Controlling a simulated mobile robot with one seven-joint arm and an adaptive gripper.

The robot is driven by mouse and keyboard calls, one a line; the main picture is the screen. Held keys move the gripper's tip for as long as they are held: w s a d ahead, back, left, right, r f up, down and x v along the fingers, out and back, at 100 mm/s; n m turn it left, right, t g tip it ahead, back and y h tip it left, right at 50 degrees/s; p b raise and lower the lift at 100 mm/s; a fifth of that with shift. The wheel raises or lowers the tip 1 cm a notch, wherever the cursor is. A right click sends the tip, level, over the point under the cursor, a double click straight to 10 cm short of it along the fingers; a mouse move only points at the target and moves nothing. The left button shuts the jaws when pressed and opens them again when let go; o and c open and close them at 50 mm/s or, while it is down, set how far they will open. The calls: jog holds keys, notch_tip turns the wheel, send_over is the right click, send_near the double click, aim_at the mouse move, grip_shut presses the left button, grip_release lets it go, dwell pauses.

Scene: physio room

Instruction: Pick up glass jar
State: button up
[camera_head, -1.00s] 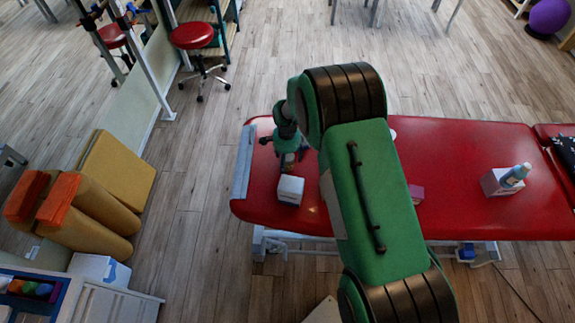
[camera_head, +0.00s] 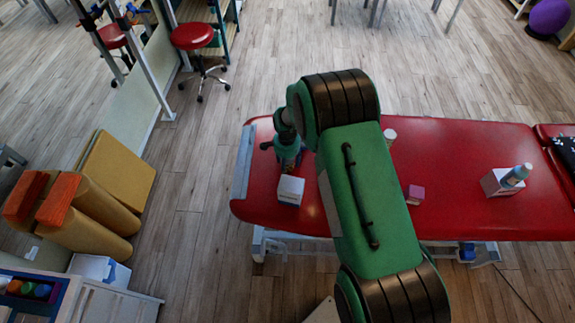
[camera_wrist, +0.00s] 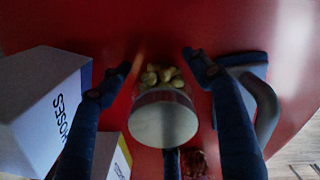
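The glass jar (camera_wrist: 163,118) is in the middle of the wrist view, on the red couch top. Its round pale lid faces my camera, and small yellowish pieces (camera_wrist: 163,76) show beyond it. My gripper (camera_wrist: 157,62) is open, with one dark finger on each side of the jar; I see no clear contact. In the head view my gripper (camera_head: 287,165) is low over the left end of the red couch (camera_head: 460,160), just behind a white box (camera_head: 290,189). I cannot make out the jar there.
In the wrist view a white lettered box (camera_wrist: 42,112) stands close left, a yellow-edged box (camera_wrist: 112,155) below it, and a dark curved-handled object (camera_wrist: 262,100) close right. A purple box (camera_head: 415,194) and a box with a bottle (camera_head: 503,182) stand farther right on the couch.

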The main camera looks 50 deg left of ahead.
jog(key=c, duration=1)
jog(key=shift+r+p, duration=0.45)
jog(key=shift+r, duration=4.55)
